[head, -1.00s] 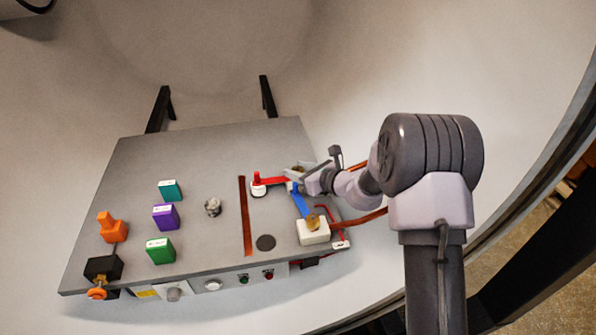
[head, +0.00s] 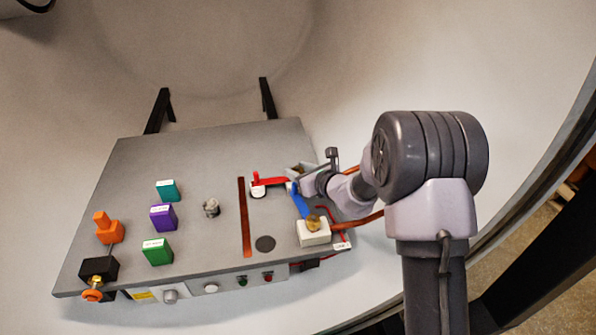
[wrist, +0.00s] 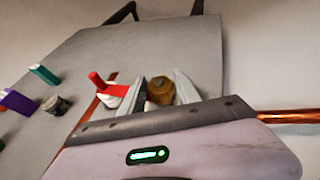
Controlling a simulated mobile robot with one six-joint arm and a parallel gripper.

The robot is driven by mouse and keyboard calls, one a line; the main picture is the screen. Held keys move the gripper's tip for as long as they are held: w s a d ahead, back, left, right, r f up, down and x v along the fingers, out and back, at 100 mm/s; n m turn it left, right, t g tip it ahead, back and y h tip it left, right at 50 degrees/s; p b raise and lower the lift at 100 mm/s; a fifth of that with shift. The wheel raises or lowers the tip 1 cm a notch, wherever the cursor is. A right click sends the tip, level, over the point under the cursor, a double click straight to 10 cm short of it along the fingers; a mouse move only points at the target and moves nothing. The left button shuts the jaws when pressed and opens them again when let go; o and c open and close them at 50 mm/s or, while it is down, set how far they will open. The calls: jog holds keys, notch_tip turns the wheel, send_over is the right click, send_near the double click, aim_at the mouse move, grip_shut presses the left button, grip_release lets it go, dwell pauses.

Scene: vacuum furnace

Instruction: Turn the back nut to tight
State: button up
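The back nut (wrist: 160,91) is a brass-brown nut seen between my two fingers in the wrist view. In the head view it is largely hidden by my gripper (head: 303,174). My gripper, also in the wrist view (wrist: 159,88), has one grey finger on each side of the nut; the fingers stand apart, and whether they touch it is not clear. A red lever (head: 270,181) reaches from a white round base (head: 258,191) toward the gripper. A blue bar (head: 300,203) runs from near the gripper to a front brass nut (head: 313,223) on a white block (head: 314,236).
The grey panel (head: 200,160) holds teal (head: 167,191), purple (head: 163,217) and green (head: 157,252) blocks, a grey knob (head: 211,208), an orange fitting (head: 108,229) and a copper strip (head: 244,217). Copper rods (head: 360,222) lie near my arm. The panel's back is clear.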

jog(key=p+v, duration=0.4)
jog(key=v, duration=1.3)
jog(key=shift+s+d, duration=0.15)
jog(key=shift+d, duration=0.05)
jog(key=shift+o, duration=0.4)
